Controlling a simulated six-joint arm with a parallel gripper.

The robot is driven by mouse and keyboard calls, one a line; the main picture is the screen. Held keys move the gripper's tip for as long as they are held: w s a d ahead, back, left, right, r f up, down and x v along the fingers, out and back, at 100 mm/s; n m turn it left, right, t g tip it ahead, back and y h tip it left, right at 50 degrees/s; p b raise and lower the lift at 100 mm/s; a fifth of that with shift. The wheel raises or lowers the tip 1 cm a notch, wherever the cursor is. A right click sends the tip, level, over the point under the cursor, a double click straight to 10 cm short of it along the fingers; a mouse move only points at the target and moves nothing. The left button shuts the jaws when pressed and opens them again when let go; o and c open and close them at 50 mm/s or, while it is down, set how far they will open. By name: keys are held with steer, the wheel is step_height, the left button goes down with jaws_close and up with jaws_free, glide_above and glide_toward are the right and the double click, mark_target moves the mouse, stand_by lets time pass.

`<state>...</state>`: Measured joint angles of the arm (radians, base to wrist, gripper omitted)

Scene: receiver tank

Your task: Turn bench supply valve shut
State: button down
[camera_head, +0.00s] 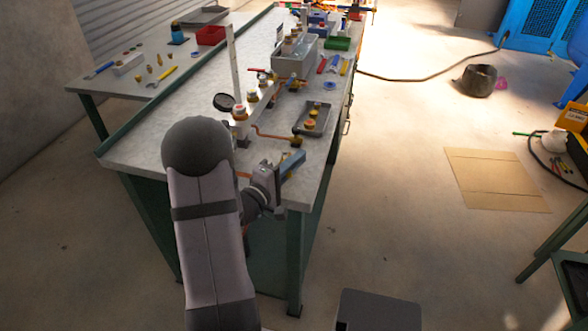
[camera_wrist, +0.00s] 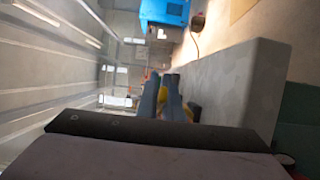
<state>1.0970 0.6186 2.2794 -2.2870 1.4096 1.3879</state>
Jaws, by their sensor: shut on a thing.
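My gripper (camera_head: 293,160) is low over the near right corner of the bench, its blue-grey fingers pointing to the back right. In the wrist view the fingers (camera_wrist: 164,85) are close together, with a yellow part (camera_wrist: 161,106) between them. This looks like the handle of the bench supply valve, but the hold is too small to see clearly. A brass valve body (camera_head: 297,141) shows just beyond the fingertips in the head view, at the end of a bent copper pipe (camera_head: 271,135). The handle's angle cannot be told.
A grey tray (camera_head: 328,119) with brass fittings lies just behind the gripper. A manifold with a black round gauge (camera_head: 223,102) and a red-handled valve (camera_head: 258,71) stands to the left. A grey bin (camera_head: 284,66) is farther back. Bare bench top (camera_head: 140,140) lies left of my arm.

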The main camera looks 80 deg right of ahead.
steer(key=shift+s+d+f+n+t+h+b, duration=0.15)
steer(key=shift+d+n+t+h+b, duration=0.1)
steer(key=shift+n+t+b, duration=0.6)
steer(key=shift+s+d+n+t+h+b, duration=0.2)
steer(key=shift+n+t+b, duration=0.35)
steer(key=shift+t, duration=0.5)
steer(key=shift+w, duration=0.1)
steer(key=c, duration=1.9)
jaws_free()
steer(key=shift+a, duration=0.1)
steer(key=shift+w+a+b, duration=0.2)
steer(key=shift+a+b, duration=0.2)
steer(key=shift+a, duration=0.25)
steer(key=a+p, duration=0.1)
steer(key=p, duration=0.1)
steer(key=a+p, duration=0.2)
steer(key=shift+w+a+r, duration=0.2)
steer(key=shift+a+r, duration=0.1)
steer(key=shift+r, duration=0.1)
steer(key=shift+a+p, duration=0.15)
steer(key=shift+p, duration=0.85)
